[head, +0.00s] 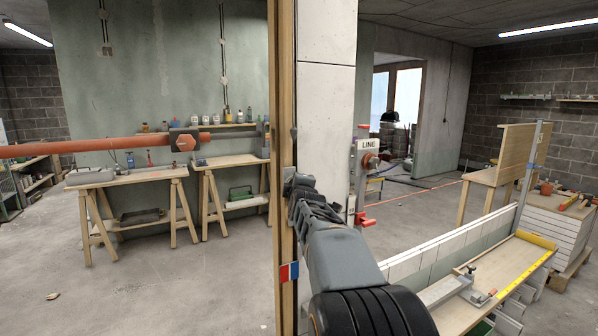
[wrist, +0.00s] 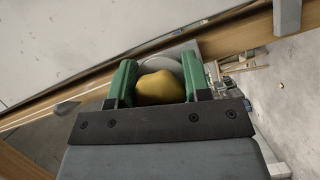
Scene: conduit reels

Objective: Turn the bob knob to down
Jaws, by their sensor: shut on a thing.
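A yellow knob (wrist: 160,90), taken to be the bob knob, sits in front of a pale grey round disc (wrist: 174,64) in the wrist view. My gripper (wrist: 158,76) has a green finger on each side of the knob and is shut on it. In the head view my gripper (head: 298,186) is against the wooden post (head: 281,120), and the knob is hidden there. I cannot tell which way the knob points, and no marking on the disc is readable.
A red and blue plate (head: 289,272) is on the post below my gripper. Right of it, a box labelled LINE (head: 369,144) carries an orange-red knob (head: 371,161). An orange pipe (head: 90,147) runs across the left. A low tiled wall (head: 440,256) and wooden bench (head: 500,275) stand at right.

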